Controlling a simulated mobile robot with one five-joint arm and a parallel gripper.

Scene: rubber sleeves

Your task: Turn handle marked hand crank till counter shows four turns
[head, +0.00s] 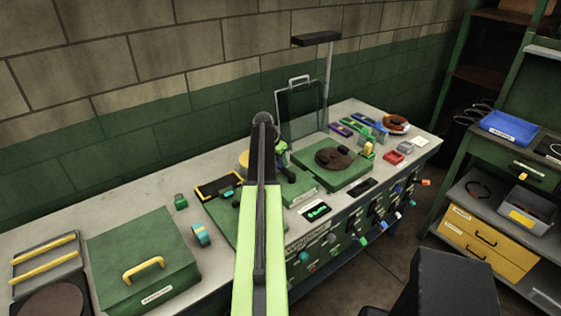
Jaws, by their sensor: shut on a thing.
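My green and black arm reaches up from the bottom and bends down behind itself. My gripper (289,173) shows small and dark just right of the arm. It is down at the crank on the green machine bed (300,193), shut on the hand crank's handle. The handle is mostly hidden by the jaws and arm. A black counter display (317,210) with green marks lies in front of the bed; its digits are too small to read.
A green lidded box (144,262) with a yellow handle stands left. A brown round piece (340,160) lies on a green plate right of my gripper. A clear guard panel (302,110) stands behind. Knobs line the bench front. Shelving with yellow drawers (487,243) stands right.

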